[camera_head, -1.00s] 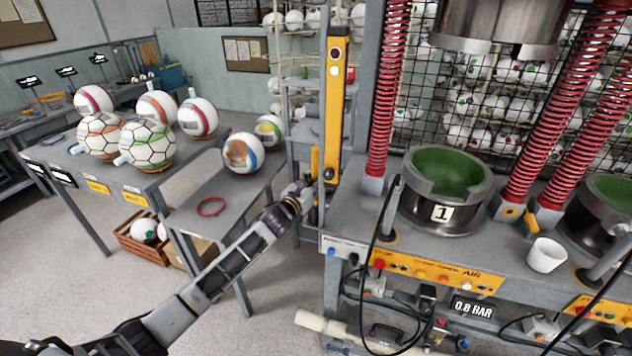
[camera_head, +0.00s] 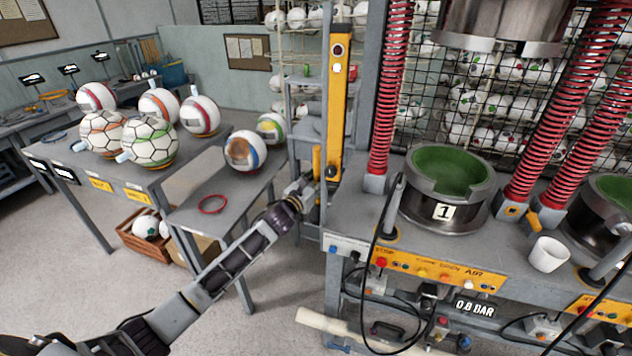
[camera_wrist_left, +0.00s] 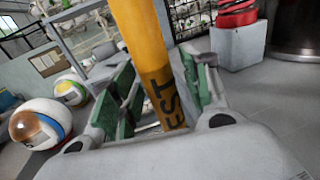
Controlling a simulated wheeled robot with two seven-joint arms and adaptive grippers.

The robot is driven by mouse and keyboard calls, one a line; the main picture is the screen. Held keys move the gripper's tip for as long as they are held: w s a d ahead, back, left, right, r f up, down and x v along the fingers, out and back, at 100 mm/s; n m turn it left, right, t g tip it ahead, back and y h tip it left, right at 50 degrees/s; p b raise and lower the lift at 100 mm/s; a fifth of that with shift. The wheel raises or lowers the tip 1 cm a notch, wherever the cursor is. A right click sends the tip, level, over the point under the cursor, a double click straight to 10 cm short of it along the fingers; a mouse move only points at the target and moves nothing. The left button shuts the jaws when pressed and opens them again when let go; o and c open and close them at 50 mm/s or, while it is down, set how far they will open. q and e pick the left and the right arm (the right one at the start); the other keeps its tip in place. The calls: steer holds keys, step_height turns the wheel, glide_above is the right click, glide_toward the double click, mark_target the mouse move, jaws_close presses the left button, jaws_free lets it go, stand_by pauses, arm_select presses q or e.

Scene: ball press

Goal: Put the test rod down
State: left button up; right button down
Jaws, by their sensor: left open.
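The yellow test rod stands near upright in the left wrist view (camera_wrist_left: 150,70), with black letters "EST" low on it. My left gripper (camera_wrist_left: 158,95) is open, with green-padded fingers on both sides of the rod; I cannot tell if a pad touches it. In the head view the gripper (camera_head: 307,188) is at the left end of the press bench, by a short yellow upright piece (camera_head: 316,162) that seems to be the rod. Its lower end is hidden by the gripper. My right gripper is not in view.
A tall yellow post (camera_head: 338,90) stands close behind the gripper. The press bench (camera_head: 345,215) carries a green-lined mould (camera_head: 445,205) and a white cup (camera_head: 548,254). A side table holds several balls, one near its right end (camera_head: 245,150), and a red ring (camera_head: 213,204).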

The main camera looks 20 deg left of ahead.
arm_select(q)
steer(key=shift+r, duration=0.15)
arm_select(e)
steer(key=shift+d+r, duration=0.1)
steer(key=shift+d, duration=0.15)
arm_select(q)
steer(key=shift+s+a, duration=0.15)
steer(key=shift+s, duration=0.55)
steer(key=shift+v, duration=2.7)
steer(key=b, duration=0.1)
glide_toward(315, 181)
steer(key=shift+s+r, duration=0.15)
steer(key=shift+s, duration=0.05)
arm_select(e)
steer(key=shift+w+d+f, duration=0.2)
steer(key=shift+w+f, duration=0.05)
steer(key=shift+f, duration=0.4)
